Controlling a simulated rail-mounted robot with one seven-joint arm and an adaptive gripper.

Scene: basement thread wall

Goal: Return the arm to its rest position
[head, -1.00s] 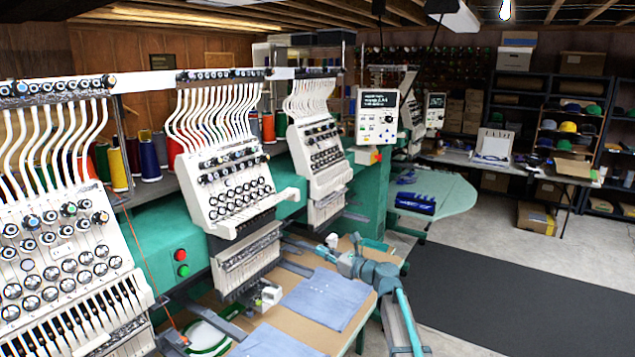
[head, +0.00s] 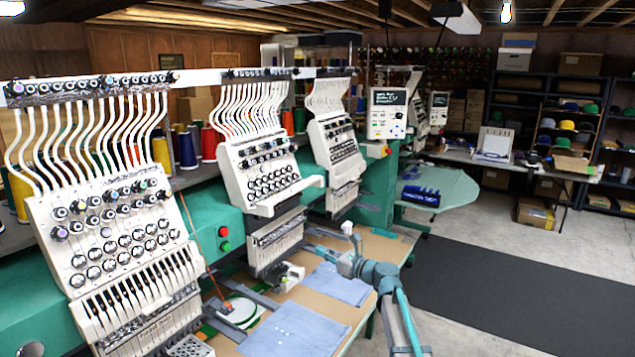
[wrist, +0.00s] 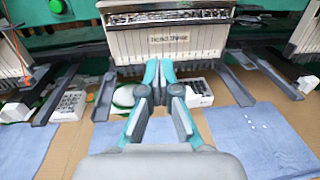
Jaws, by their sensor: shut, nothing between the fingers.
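My arm (head: 378,274) reaches in from the bottom of the head view, bent over the table in front of the embroidery machine. In the wrist view my gripper (wrist: 158,72) points toward the white machine head (wrist: 170,45); its teal fingers are together and hold nothing. The fingertips appear in front of the lower edge of that head; I cannot tell the gap. The fingertips are hard to make out in the head view.
Blue cloths (head: 293,330) lie on the tan table, with a green-rimmed hoop (head: 238,311) and dark bracket arms close by. Several machine heads (head: 115,240) line the left. A dark mat (head: 500,290) covers open floor at the right.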

